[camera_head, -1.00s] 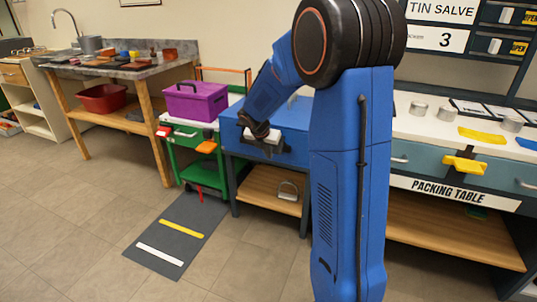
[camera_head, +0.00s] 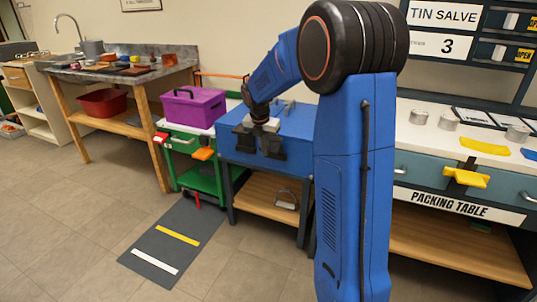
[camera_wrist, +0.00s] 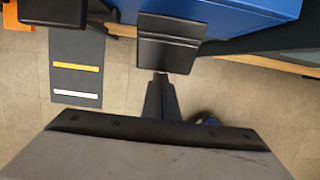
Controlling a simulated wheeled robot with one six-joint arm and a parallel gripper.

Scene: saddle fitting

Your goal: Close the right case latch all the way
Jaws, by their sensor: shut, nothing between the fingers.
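The blue case (camera_head: 296,122) sits on a stand, with two dark latches on its front. The right latch (camera_head: 272,147) is a dark plate; in the wrist view this latch (camera_wrist: 170,48) juts out from the case's front edge. How far it is swung cannot be told exactly. The left latch (camera_head: 243,138) is also dark and shows partly in the wrist view (camera_wrist: 55,12). My gripper (camera_wrist: 160,78) is shut and empty, its fingertips at or just short of the right latch's lower edge; contact cannot be told. In the head view my gripper (camera_head: 265,127) is over the case's front.
A purple box (camera_head: 193,106) stands on a green cart just left of the case. A packing table (camera_head: 470,205) with tins is at the right. A dark floor mat (camera_head: 165,250) lies in front. The floor before the case is clear. My arm hides part of the case's right side.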

